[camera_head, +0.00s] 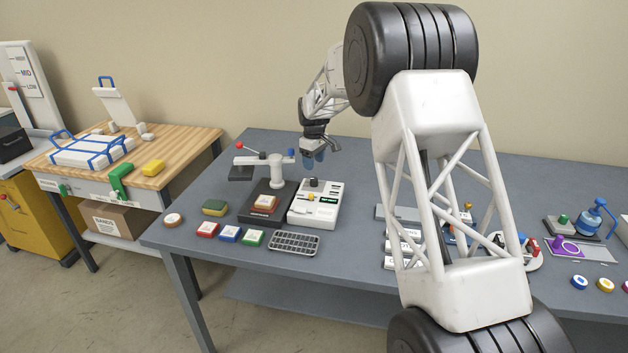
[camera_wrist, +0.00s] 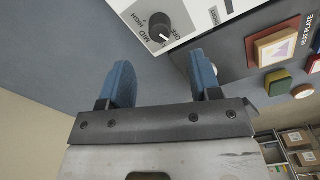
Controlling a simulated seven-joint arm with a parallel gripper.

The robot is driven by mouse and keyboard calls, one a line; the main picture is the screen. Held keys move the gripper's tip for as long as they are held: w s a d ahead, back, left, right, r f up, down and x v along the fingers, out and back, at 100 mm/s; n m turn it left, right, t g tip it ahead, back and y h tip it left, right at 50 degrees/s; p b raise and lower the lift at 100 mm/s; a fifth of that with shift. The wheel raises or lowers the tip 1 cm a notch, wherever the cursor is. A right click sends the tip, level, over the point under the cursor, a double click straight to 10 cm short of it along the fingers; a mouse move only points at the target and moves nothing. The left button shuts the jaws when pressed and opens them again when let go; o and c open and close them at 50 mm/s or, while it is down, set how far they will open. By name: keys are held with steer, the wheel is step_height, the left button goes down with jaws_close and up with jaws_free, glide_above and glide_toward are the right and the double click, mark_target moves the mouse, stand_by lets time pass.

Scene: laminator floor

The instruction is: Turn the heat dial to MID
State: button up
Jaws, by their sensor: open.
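The heat dial (camera_wrist: 157,20) is a round dark knob on a white panel at the top of the wrist view. A white mark on its rim points toward the lower edge of the panel. The words HIGH and MID show on its left and what seems to be OFF on its right; the exact setting is hard to tell. In the head view the dial (camera_head: 314,182) sits on top of the white control box (camera_head: 329,208). My gripper (camera_wrist: 161,68) is open and empty, its blue fingers apart. In the head view my gripper (camera_head: 314,160) hangs above the dial, not touching it.
Left of the box stands a dark press base (camera_head: 250,210) with a red-knobbed lever (camera_head: 240,146). My arm hides part of the table's right half.

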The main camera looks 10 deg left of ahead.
mark_target(314, 178)
steer(key=shift+f, duration=0.1)
steer(key=shift+f, duration=3.8)
steer(key=c, duration=0.9)
